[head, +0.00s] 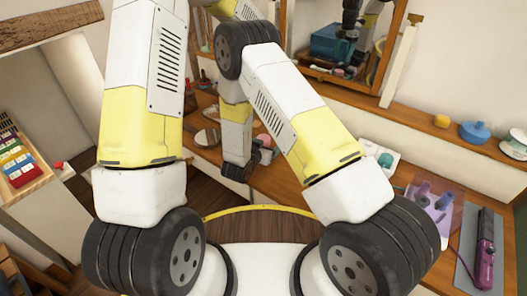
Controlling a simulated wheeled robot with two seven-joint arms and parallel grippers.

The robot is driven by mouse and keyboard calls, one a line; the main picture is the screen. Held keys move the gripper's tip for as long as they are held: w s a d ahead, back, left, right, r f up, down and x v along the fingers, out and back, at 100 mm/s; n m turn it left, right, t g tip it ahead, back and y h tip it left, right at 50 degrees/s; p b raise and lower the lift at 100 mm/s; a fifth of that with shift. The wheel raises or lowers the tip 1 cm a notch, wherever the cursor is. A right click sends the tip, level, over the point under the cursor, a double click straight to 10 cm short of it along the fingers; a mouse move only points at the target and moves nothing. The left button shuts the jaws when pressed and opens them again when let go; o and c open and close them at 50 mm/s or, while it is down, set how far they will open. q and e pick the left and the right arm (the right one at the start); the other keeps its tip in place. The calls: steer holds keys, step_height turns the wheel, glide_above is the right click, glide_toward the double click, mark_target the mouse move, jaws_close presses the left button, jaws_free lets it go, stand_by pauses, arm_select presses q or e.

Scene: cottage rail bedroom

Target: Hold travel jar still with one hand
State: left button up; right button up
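I cannot pick out the travel jar for sure. My two arms cover much of the middle of the head view. My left arm rises on the left and leaves the picture at the top, so its gripper is out of view. My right arm rises from the lower right, bends at the top and comes down over the wooden counter (289,184). My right gripper (262,152) seems to be at its end, small, dark and partly hidden behind the arm. I cannot tell its finger opening or whether it touches anything.
A purple handled device (486,250) lies on a grey mat at right, beside a tray of purple bottles (432,196). A teal item (384,158) sits nearby. The back ledge holds a blue lidded pot (475,132) and a yellow piece (441,121). A mirror stands behind.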

mark_target(264, 138)
jaws_close()
arm_select(q)
steer(key=shift+c, duration=1.1)
steer(key=m, duration=0.3)
steer(key=shift+m, duration=0.4)
steer(key=m, duration=0.4)
steer(key=shift+f+m, duration=0.2)
steer(key=shift+m, duration=0.4)
step_height(264, 138, down, 8)
steer(key=shift+r, duration=0.2)
